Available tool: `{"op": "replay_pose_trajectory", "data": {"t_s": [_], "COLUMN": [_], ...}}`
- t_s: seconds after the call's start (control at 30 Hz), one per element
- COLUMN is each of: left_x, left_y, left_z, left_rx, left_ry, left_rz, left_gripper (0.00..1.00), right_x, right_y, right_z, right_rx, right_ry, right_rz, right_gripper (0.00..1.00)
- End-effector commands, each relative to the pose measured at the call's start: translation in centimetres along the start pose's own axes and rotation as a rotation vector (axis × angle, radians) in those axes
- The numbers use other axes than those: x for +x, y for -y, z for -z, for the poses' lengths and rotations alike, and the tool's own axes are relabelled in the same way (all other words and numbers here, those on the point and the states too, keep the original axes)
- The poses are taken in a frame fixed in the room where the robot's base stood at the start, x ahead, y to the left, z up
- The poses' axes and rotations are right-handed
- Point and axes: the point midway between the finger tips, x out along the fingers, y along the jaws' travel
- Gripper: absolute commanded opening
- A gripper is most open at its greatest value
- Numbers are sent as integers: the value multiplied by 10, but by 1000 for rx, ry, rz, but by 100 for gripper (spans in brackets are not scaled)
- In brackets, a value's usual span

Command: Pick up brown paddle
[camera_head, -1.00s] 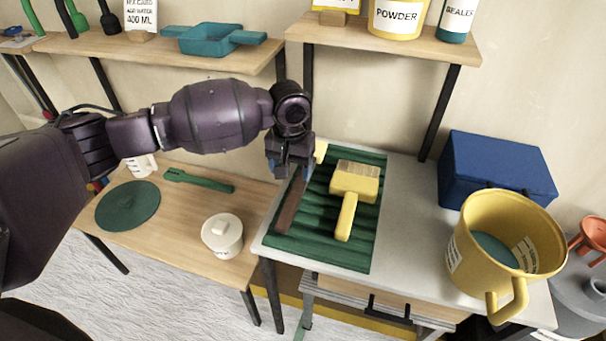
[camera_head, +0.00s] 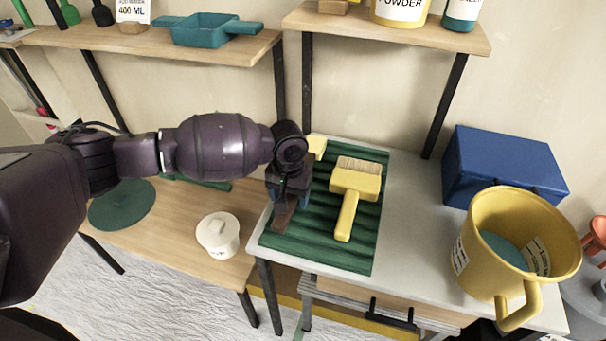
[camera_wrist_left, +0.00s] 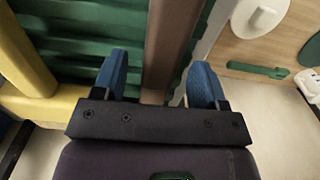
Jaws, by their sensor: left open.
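The brown paddle (camera_head: 284,216) lies on the green ribbed tray (camera_head: 322,254), along its left side. In the head view my left gripper (camera_head: 288,196) is over the paddle and hides much of it. In the left wrist view my left gripper (camera_wrist_left: 155,85) is open, with one blue finger on each side of the paddle's brown length (camera_wrist_left: 170,45). I cannot tell whether the fingers touch it. My right gripper is not in view.
A yellow brush (camera_head: 350,203) lies on the tray just right of the paddle. A yellow bucket (camera_head: 472,255) and a blue box (camera_head: 500,170) stand further right. A white lidded pot (camera_head: 218,235) sits on the lower wooden table at left. A shelf (camera_head: 400,28) hangs above.

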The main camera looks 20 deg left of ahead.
Motion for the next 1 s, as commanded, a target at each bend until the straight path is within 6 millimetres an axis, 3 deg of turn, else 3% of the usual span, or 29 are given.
{"op": "replay_pose_trajectory", "data": {"t_s": [0.23, 0.6, 0.87, 1.0], "left_x": [1, 1, -1, -15], "left_y": [0, 0, 0, 0], "left_z": [1, 1, 1, 2], "left_rx": [0, 0, 0, -1], "left_ry": [-3, -3, -4, -7], "left_rz": [0, -1, -1, -1], "left_gripper": [66, 12, 12, 12], "right_x": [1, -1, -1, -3], "right_y": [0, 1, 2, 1], "right_z": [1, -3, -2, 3], "right_rx": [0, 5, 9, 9], "right_ry": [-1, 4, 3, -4], "right_rz": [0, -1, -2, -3], "right_gripper": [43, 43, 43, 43]}}
